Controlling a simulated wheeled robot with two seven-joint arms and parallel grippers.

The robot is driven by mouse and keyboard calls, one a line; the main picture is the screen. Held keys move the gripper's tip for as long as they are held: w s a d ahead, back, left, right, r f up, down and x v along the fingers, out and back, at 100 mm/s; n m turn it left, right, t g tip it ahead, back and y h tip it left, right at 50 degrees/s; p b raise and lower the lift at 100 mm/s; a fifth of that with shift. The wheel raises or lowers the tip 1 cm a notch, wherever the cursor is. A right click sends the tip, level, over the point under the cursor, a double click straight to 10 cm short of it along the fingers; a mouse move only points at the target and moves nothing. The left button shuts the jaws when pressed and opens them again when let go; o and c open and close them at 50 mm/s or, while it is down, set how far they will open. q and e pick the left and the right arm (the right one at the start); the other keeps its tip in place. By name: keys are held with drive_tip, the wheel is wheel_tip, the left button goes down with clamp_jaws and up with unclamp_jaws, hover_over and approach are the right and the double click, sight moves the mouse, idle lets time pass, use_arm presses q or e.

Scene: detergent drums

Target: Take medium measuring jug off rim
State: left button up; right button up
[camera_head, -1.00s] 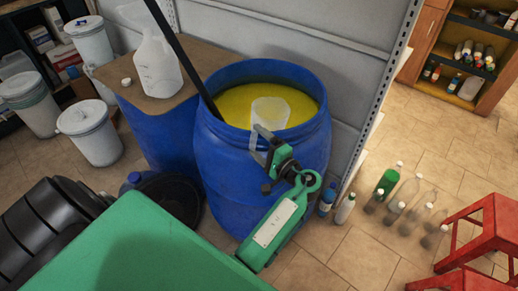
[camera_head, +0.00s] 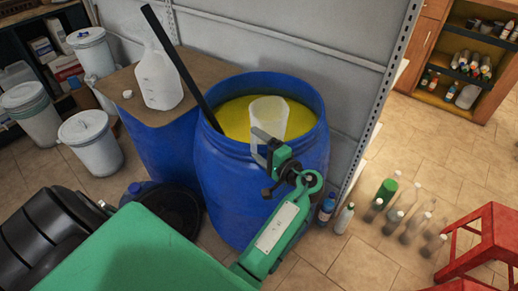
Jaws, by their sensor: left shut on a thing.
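The medium measuring jug (camera_head: 269,116) is a translucent white cup. It is at the near rim of the open blue drum (camera_head: 240,185), over the yellow liquid (camera_head: 235,117). My left gripper (camera_head: 262,143) is at the near rim and is shut on the jug on its near side. The gripper partly hides the jug's lower part and handle. I cannot tell whether the jug still touches the rim. My right gripper does not show.
A black pole (camera_head: 178,65) leans in the drum at its left. A white jug (camera_head: 158,79) stands on a board-topped drum (camera_head: 165,140). White buckets (camera_head: 90,139) stand at left. Bottles (camera_head: 387,190) and a red stool (camera_head: 484,243) are on the floor at right.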

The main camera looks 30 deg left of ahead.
use_arm(q)
wheel_tip(320, 180, up, 8)
drive_tip(key=p, duration=0.5)
drive_tip(key=shift+a+r, duration=0.15)
drive_tip(key=shift+w+p, duration=0.1)
drive_tip(key=shift+p, duration=0.2)
wheel_tip(320, 180, up, 4)
drive_tip(key=p, duration=0.3)
drive_tip(key=shift+r, duration=0.25)
